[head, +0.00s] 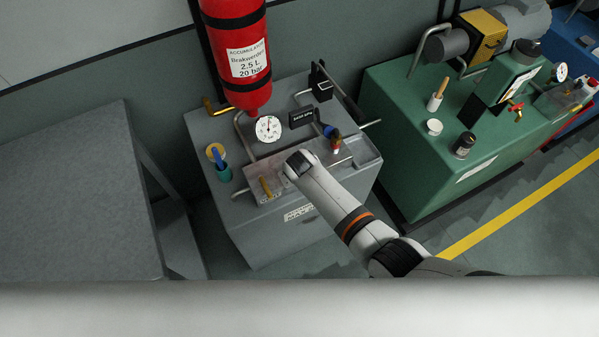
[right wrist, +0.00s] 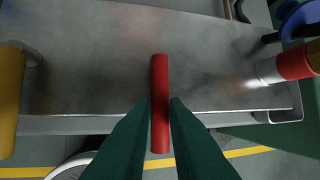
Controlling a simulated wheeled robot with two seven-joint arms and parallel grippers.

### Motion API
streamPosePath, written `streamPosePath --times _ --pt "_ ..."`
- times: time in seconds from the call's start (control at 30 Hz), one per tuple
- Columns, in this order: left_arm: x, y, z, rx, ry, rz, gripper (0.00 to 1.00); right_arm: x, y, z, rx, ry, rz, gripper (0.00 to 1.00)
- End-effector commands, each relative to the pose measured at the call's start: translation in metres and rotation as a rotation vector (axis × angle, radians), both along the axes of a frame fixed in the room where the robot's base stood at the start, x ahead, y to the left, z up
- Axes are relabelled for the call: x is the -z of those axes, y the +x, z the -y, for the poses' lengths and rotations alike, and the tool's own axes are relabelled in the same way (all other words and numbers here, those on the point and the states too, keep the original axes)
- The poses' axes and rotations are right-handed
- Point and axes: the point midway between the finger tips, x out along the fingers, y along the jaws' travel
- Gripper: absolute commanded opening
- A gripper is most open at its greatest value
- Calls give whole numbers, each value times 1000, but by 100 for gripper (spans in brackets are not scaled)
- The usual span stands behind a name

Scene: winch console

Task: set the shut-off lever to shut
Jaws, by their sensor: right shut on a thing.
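The lever's red grip (right wrist: 160,75) shows in the right wrist view, standing out over the grey metal top of the console. My right gripper (right wrist: 161,104) is shut on this red grip, with one dark finger on each side. In the head view my right arm reaches in from the lower right to the grey console (head: 245,225). There its wrist covers the lever and the gripper's fingers. I cannot read the lever's set position from these views. My left gripper is not in view.
A yellow handle (right wrist: 9,100) is left of the lever, and a red and white part (right wrist: 285,68) is to its right. A gauge (head: 268,129) and red accumulator (head: 240,50) are behind. A green console (head: 400,150) stands to the right, a grey table (head: 75,200) to the left.

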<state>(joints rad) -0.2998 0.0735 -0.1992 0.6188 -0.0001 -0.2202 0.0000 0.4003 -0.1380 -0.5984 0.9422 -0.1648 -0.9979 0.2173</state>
Motion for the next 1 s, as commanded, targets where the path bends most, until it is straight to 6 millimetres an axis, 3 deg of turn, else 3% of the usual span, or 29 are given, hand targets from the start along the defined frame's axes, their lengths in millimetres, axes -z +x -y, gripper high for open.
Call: streamPosePath --times 0.23,0.27,0.4,0.77,1.0 --pt "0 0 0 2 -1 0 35 0 -1 -1 1 3 -2 0" --pt "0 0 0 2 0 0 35 0 -1 -1 1 3 -2 16" --pt "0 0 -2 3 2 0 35 0 -1 -1 0 2 -2 35" --pt "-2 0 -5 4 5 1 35 -4 -2 0 0 1 0 35" --pt "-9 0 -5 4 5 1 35 -34 -16 -1 0 4 0 35"
